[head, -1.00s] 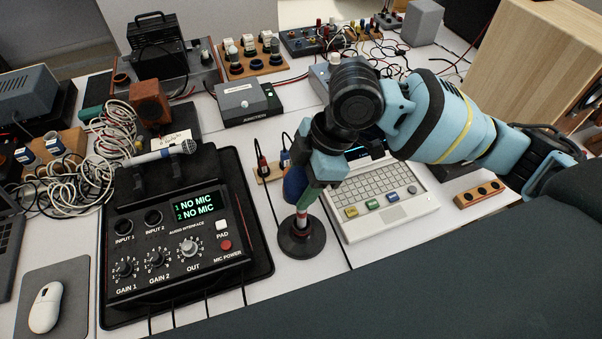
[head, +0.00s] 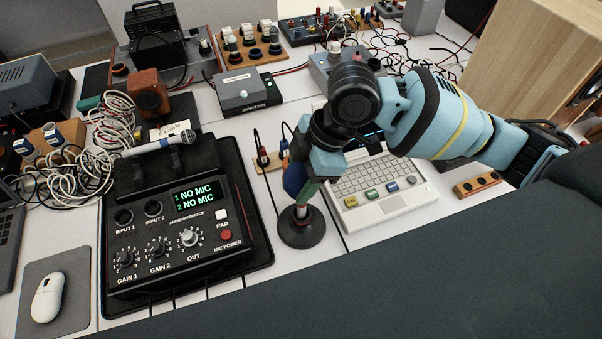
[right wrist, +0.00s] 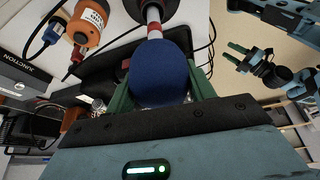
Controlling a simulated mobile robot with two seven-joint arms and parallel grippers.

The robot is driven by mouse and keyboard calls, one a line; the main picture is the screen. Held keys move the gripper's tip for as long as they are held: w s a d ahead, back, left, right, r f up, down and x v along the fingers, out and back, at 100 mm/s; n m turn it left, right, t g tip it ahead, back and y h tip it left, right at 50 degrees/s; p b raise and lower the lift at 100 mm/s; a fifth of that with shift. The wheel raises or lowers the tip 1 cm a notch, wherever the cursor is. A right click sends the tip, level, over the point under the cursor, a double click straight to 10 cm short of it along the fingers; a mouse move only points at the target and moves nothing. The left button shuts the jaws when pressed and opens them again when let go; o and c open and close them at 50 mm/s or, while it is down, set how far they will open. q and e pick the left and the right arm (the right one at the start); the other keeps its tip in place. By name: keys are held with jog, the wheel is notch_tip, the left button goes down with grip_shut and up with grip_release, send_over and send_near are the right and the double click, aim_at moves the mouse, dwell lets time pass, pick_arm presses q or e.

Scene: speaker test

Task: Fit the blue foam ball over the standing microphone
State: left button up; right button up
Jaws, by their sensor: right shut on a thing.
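The blue foam ball (right wrist: 160,72) is between the green fingers of my right gripper (right wrist: 162,88), which is shut on it. In the head view the ball (head: 294,178) shows partly behind a finger of this gripper (head: 306,190). The standing microphone (head: 302,228) has a round black base and a red-and-white banded stem. Its stem (right wrist: 154,22) runs up to the ball in the right wrist view. The ball hides its upper end, so I cannot tell whether the ball is around it. My left gripper (right wrist: 228,51) is open and empty, away from the ball.
A black audio interface (head: 180,275) reading "NO MIC" is left of the stand; another microphone (head: 160,146) lies on its top. A white keyboard device (head: 385,205) is close on the right. Cables and plugs (head: 263,157) lie behind. A dark padded edge (head: 400,270) is in front.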

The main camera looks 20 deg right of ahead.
jog(key=shift+f, duration=0.55)
dwell(0.4)
jog(key=o, duration=1)
jog(key=shift+r, duration=0.1)
jog(key=v, duration=0.6)
jog(key=shift+d+r+p, duration=0.15)
jog(key=shift+r+p, duration=0.15)
jog(key=shift+r, duration=0.05)
jog(key=shift+d+r, duration=0.2)
jog(key=shift+r, duration=0.25)
